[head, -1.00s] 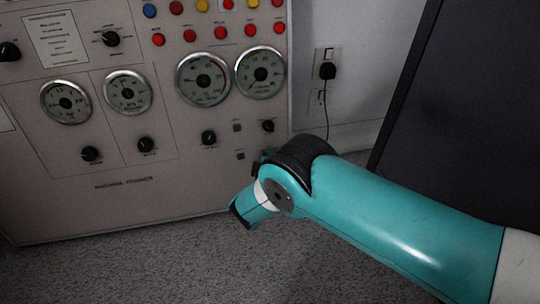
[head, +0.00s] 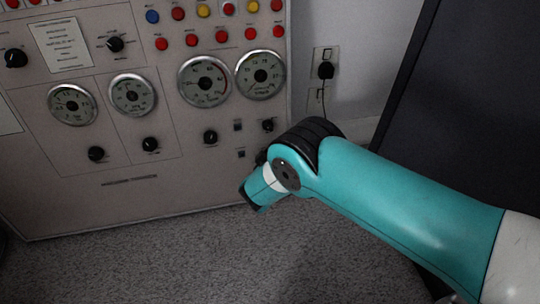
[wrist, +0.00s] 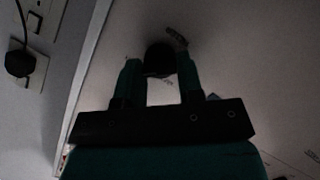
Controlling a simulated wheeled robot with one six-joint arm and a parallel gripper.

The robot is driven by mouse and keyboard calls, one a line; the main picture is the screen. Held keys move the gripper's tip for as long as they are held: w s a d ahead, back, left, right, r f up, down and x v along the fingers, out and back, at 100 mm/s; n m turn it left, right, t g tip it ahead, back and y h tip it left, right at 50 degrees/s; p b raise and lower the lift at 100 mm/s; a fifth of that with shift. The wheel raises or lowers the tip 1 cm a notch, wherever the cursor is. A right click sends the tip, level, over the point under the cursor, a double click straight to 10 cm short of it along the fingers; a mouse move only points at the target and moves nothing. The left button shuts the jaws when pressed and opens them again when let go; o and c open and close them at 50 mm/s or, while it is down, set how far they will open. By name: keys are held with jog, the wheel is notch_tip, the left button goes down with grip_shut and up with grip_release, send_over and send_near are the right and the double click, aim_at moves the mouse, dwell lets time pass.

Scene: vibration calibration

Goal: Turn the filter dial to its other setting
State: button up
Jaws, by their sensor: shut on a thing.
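In the wrist view, a round black dial knob (wrist: 159,56) stands on the pale panel face. My gripper (wrist: 160,66) is shut on it, with one green finger on each side. I cannot read any label beside it, so I cannot confirm its name or setting from print. In the head view, my wrist and forearm cover the gripper and the held knob, low at the panel's right side. A separate black knob (head: 268,125) shows just above my wrist, with no fingers on it.
The grey panel (head: 130,205) carries several round gauges (head: 205,82), black knobs (head: 210,137) and rows of coloured buttons (head: 221,37). A wall outlet with a black plug (head: 326,70) is right of it. A dark upright surface (head: 460,90) stands at the right. Carpet (head: 170,265) lies below.

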jog(key=shift+a, duration=0.1)
jog(key=o, duration=0.9)
jog(key=shift+p+v, duration=4.3)
jog(key=shift+v, duration=4.4)
